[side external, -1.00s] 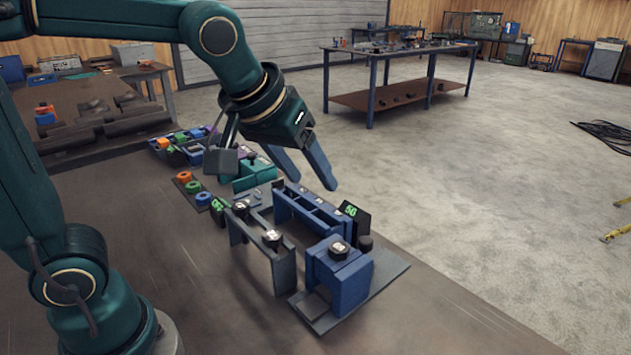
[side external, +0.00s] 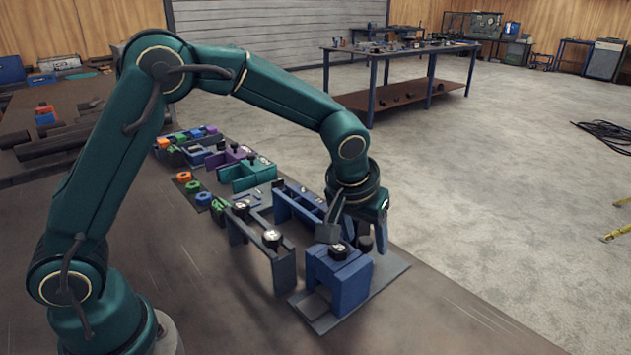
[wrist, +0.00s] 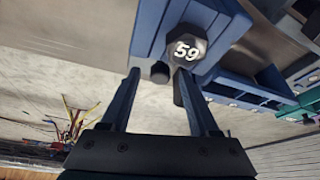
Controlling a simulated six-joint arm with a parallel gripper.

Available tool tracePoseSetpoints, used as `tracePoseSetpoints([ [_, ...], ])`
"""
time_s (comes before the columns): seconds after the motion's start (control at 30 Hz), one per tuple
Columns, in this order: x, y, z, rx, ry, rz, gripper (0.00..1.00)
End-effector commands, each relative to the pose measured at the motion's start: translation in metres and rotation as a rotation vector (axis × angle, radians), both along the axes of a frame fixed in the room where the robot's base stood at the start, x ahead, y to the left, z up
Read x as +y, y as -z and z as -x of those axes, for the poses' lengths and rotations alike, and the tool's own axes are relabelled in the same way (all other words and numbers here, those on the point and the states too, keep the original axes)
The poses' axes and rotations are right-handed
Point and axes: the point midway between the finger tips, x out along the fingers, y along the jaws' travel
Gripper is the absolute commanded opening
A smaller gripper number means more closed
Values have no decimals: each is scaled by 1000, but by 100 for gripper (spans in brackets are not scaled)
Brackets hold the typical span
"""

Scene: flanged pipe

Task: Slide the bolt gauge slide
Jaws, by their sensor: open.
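A blue block (side external: 350,285) stands on a dark base plate (side external: 392,277) near the table's right edge. A dark hex bolt head (side external: 338,252) sits on its top; in the wrist view the bolt head (wrist: 188,46) reads 59. I cannot tell for sure which part is the gauge slide. A small dark round knob (wrist: 160,72) shows between the fingertips in the wrist view. My gripper (side external: 378,235) is open and empty, just behind the blue block, fingers pointing down. In the wrist view my gripper (wrist: 159,74) has its fingers apart, near the block; contact cannot be told.
A grey stand with a numbered bolt head (side external: 272,239) is left of the block. A long blue rack (side external: 295,205) is behind. Teal, purple and orange fixtures line the table further back. The table front (side external: 230,310) is clear; open floor lies to the right.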

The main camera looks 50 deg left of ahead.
Motion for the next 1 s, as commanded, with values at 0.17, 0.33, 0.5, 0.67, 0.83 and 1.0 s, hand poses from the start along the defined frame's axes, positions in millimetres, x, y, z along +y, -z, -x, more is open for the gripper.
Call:
tracePoseSetpoints([
  [0.17,1,4,-2,-1,-1,1,62],
  [0.33,1,4,-2,-1,-1,1,54],
  [0.5,1,4,-2,-1,-1,1,0],
  [0.67,1,4,-2,-1,-1,0,0],
  [0.83,1,4,-2,-1,0,0,0],
  [1.0,1,4,-2,-1,0,0,0],
])
